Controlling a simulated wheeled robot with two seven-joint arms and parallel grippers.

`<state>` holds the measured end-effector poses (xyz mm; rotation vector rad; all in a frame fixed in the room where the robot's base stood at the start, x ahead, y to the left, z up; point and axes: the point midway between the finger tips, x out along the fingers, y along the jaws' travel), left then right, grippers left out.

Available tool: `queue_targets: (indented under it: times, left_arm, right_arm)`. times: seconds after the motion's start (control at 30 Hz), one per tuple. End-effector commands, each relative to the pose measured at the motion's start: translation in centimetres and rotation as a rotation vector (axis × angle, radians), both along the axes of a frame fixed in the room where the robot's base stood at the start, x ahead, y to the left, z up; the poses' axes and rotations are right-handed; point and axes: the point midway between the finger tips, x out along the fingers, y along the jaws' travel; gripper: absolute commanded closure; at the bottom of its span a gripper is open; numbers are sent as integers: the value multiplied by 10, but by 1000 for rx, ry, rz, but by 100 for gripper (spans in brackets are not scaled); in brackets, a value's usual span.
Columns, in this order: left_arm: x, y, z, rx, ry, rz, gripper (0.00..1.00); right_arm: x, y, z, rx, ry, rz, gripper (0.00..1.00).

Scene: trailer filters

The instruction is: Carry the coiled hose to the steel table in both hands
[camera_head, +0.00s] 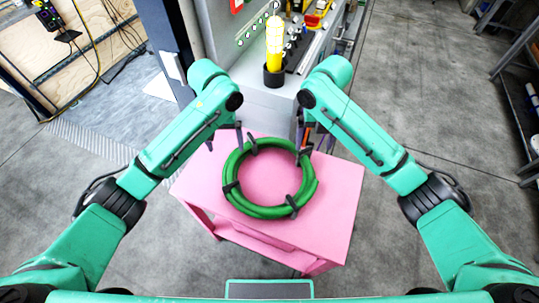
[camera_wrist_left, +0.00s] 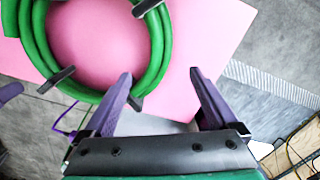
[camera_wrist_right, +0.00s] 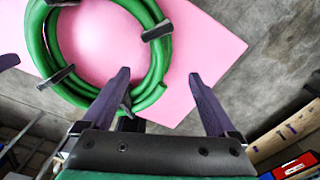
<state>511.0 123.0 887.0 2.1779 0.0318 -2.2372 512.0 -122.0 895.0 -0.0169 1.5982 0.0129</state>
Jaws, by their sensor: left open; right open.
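The coiled hose (camera_head: 235,163) is a green ring with several black straps. It lies flat on a pink table (camera_head: 338,190) and shows in the left wrist view (camera_wrist_left: 158,45) and the right wrist view (camera_wrist_right: 37,40). My left gripper (camera_head: 224,138) is open and empty at the ring's far left edge. My right gripper (camera_head: 317,140) is open and empty at its far right edge. I cannot tell whether fingers touch the hose. I cannot clearly identify the steel table.
A grey cabinet or counter (camera_head: 268,105) stands just behind the pink table, with a yellow lamp (camera_head: 274,45) on it. Shelving (camera_head: 515,100) stands at the far right. A wooden panel and cables (camera_head: 75,65) are at far left. Concrete floor on the right is clear.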

Motion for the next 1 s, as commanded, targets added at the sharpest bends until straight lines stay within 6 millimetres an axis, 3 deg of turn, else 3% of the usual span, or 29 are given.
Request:
queue_targets:
  times: [0.37,1.0]
  left_arm:
    - [0,0,-6,1,2,2,7]
    - [-3,0,-124,1,0,0,7]
  right_arm:
    - [0,0,-6,1,0,10,7]
    - [-3,1,-125,1,1,8,7]
